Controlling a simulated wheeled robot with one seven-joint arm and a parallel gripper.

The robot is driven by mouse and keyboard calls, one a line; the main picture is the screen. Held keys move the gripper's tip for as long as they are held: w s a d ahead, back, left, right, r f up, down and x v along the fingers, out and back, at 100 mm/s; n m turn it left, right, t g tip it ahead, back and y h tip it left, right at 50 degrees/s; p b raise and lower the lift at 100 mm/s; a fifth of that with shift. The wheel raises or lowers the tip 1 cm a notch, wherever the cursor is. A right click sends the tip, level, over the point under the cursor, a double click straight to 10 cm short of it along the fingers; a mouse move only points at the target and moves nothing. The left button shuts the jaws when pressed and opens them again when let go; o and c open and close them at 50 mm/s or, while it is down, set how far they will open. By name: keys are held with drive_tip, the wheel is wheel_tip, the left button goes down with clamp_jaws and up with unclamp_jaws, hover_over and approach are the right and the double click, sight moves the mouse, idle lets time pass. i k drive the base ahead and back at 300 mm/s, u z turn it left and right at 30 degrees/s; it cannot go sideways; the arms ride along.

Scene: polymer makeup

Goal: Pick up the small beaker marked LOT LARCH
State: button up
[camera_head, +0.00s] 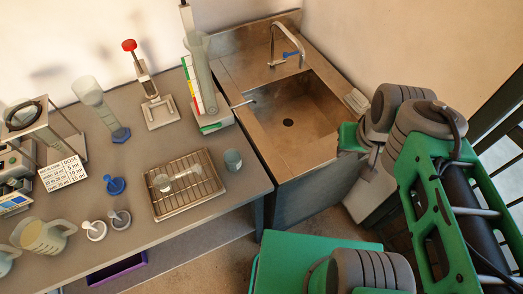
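A small grey-blue beaker (232,160) stands upright on the grey bench, just right of the wire rack (180,205). On the rack are a small clear vessel (162,183) and another clear glass piece (194,170) near its middle. No LOT LARCH marking can be read on any of these, so I cannot tell which is the marked beaker. I cannot make out my gripper's fingers.
A steel sink (262,120) with a tap (287,45) adjoins the bench's right side. A tall cylinder (200,75) and a red-knobbed stand (155,95) stand behind the rack. Bench right of the rack is mostly clear.

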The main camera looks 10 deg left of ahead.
sight(232, 159)
drive_tip(key=z, duration=0.05)
drive_tip(key=k, duration=1)
drive_tip(key=u, duration=1.8)
drive_tip(key=i, duration=0.5)
